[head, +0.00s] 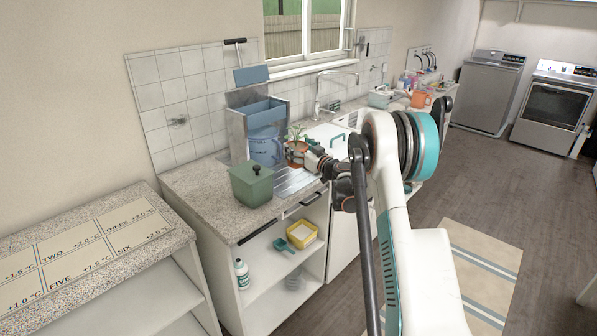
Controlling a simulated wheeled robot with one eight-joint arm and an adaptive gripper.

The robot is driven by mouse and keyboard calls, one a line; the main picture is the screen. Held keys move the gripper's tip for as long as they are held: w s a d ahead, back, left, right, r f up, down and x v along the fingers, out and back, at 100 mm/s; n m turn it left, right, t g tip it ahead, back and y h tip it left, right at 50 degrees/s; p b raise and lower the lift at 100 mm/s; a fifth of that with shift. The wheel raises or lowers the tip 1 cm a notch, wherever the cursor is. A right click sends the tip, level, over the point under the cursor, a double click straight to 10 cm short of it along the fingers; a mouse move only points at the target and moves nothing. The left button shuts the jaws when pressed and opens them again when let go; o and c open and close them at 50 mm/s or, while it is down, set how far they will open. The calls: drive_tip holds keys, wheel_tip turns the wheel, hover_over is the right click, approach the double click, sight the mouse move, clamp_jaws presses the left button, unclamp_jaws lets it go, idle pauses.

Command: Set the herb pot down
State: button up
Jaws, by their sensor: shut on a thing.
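The herb pot (296,154) is a small terracotta pot with a green plant (296,133) rising from it. It is at the back counter, over or on the ribbed metal drainer beside the sink. My gripper (312,158) reaches it from the right and is shut on it. The pot looks upright. My arm and the gripper's own body hide part of its right side, and I cannot tell whether its base touches the surface.
A green lidded box (251,186) stands close in front and left. A blue container in a metal holder (265,137) stands just behind. Shelves below hold a yellow tub (301,235) and a bottle (241,273).

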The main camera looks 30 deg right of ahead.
sight(301, 167)
drive_tip(key=shift+f+b, duration=0.9)
drive_tip(key=shift+f, duration=3)
drive_tip(key=shift+f, duration=0.1)
drive_tip(key=o, duration=1.4)
drive_tip(key=shift+c, duration=0.2)
drive_tip(key=shift+s+r, duration=0.15)
drive_tip(key=shift+r, duration=0.05)
drive_tip(key=s+d+p, duration=0.1)
drive_tip(key=s+p, duration=0.1)
drive_tip(key=s, duration=0.9)
drive_tip(key=shift+s+d, duration=0.3)
drive_tip(key=shift+d, duration=0.05)
